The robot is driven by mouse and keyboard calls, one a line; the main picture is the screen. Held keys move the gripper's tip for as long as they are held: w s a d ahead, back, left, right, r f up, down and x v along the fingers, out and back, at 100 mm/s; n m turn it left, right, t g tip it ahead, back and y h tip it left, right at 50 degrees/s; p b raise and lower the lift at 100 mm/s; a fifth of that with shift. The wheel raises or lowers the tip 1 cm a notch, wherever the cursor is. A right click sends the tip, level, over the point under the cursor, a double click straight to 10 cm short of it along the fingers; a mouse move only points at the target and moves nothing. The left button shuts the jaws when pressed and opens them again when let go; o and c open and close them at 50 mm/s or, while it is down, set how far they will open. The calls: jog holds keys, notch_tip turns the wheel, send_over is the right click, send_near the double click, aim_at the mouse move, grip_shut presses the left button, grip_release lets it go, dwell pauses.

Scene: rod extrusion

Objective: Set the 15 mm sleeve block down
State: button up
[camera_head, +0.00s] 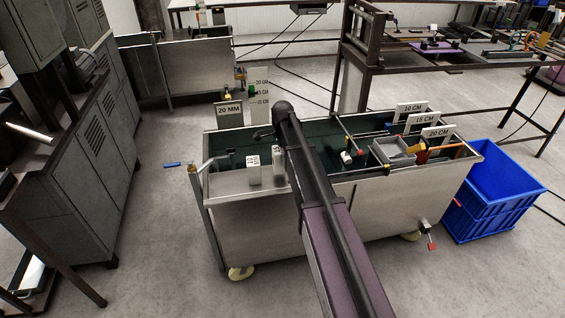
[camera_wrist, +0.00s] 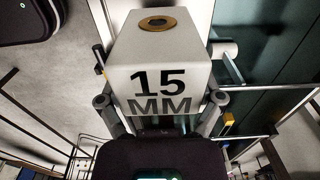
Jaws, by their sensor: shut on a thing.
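The white sleeve block (camera_wrist: 147,64) marked "15 MM" fills the middle of the wrist view. It has a brass-ringed hole in its far end. My gripper (camera_wrist: 160,101) is shut on it, with one finger at each side. In the head view, my arm hides most of the gripper. Two small pale blocks show beside the arm at the cart's front left: one with dark lettering (camera_head: 253,169) and one right against the arm (camera_head: 279,166). I cannot tell which, if either, is the held one. What lies under the held block is hidden.
The metal cart (camera_head: 235,183) has a dark green inside, a grey tray (camera_head: 388,150), rods and length signs at right. A "20 MM" sign (camera_head: 229,110) stands at its back left. A blue crate (camera_head: 492,192) stands right of the cart.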

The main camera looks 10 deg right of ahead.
jog(key=shift+s+f+b, duration=0.15)
jog(key=shift+f+b, duration=1.25)
jog(key=shift+f, duration=0.25)
jog(key=shift+f, duration=0.15)
jog(key=o, duration=1.1)
jog(key=shift+c, duration=0.2)
jog(key=shift+r, duration=0.2)
notch_tip(320, 180, up, 12)
jog(key=p, duration=1.2)
jog(key=shift+a, duration=0.1)
jog(key=shift+s, duration=0.1)
